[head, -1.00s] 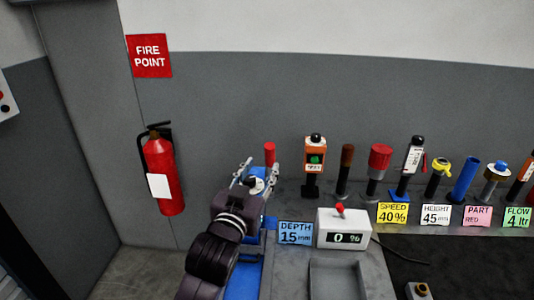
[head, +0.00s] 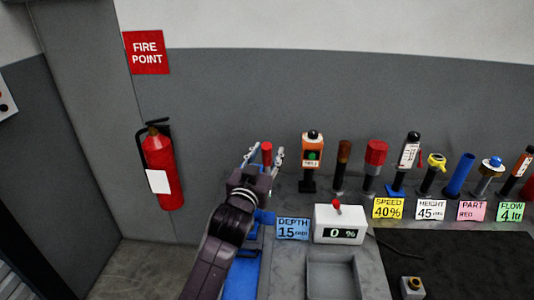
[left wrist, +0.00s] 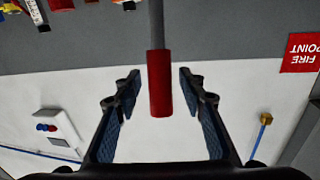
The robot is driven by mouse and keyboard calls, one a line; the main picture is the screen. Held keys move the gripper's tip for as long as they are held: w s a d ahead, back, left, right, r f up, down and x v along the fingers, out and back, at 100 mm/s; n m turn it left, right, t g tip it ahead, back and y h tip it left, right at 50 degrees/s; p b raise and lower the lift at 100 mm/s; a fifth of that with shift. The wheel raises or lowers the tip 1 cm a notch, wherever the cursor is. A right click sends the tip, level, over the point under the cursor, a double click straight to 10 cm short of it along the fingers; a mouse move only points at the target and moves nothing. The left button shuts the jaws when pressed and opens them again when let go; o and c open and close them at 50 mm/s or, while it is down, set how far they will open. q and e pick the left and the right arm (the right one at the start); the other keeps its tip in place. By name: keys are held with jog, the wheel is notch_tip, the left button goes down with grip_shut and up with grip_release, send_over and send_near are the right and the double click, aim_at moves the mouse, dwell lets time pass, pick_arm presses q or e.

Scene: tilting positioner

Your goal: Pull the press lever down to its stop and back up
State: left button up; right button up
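The press lever shows as a red grip (head: 267,153) above the blue press body (head: 264,217) in the head view. In the left wrist view the red grip (left wrist: 160,85) sits on a grey rod, between the fingers. My left gripper (head: 266,149) is open, with one finger on each side of the grip. In the left wrist view a gap shows between the grip and each finger of the gripper (left wrist: 160,76). The lower part of the lever is hidden behind my gripper. My right gripper is not in view.
A white display box (head: 339,225) with a small red knob reads 0 %. A blue DEPTH 15 mm card (head: 292,229) stands beside it. Several upright tools and handles line the bench to the right. A fire extinguisher (head: 162,170) hangs at the left.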

pick_arm(q)
jog(key=c, duration=0.9)
grip_shut()
jog(key=shift+f, duration=0.1)
jog(key=shift+s+f+b, duration=0.25)
jog(key=shift+s+b, duration=0.05)
jog(key=shift+b, duration=0.35)
jog(key=s+f+m+t+h+b, duration=0.2)
jog(key=s+f+t+b, duration=0.4)
jog(key=b, duration=1.5)
jog(key=shift+s+f+t+b, duration=0.3)
jog(key=shift+s+t, duration=0.1)
jog(key=shift+s, duration=1.15)
